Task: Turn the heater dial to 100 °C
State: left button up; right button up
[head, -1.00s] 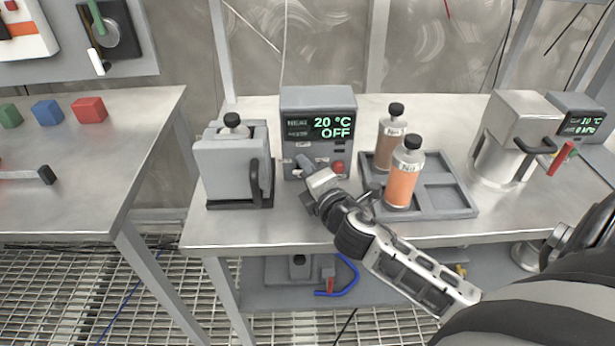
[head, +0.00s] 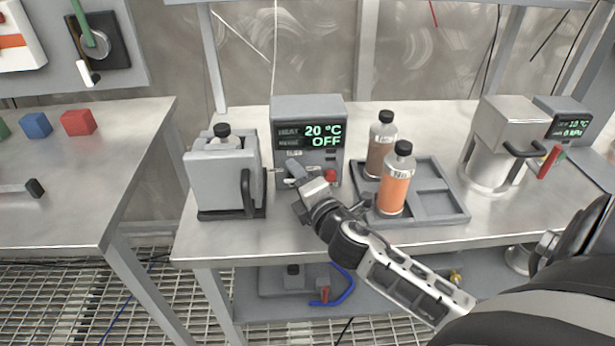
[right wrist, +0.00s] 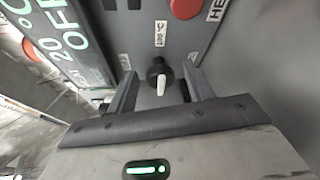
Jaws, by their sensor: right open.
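The heater (head: 308,106) is a grey box on the bench, and its display (head: 311,135) reads 20 °C and OFF. Its dial (right wrist: 160,75) is a black knob with a white pointer, seen in the right wrist view. The pointer aims down in that view, away from the 100 °C label (right wrist: 160,33). My right gripper (head: 300,180) is at the heater's lower front and largely hides the dial in the head view. In the right wrist view its open fingers (right wrist: 160,92) stand on either side of the dial, with gaps visible. My left gripper is not in view.
A red button (right wrist: 185,8) is close to the dial. A grey tray (head: 440,208) with brown (head: 380,145) and orange (head: 397,185) bottles stands just right of my gripper. A grey device with a black handle (head: 222,170) stands left. A steel vessel (head: 490,150) is farther right.

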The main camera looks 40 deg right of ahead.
pick_arm(q)
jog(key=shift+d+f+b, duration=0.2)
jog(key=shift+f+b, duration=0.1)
jog(key=shift+b, duration=0.95)
pick_arm(e)
jog(key=v, duration=1.5)
jog(key=shift+s, duration=0.4)
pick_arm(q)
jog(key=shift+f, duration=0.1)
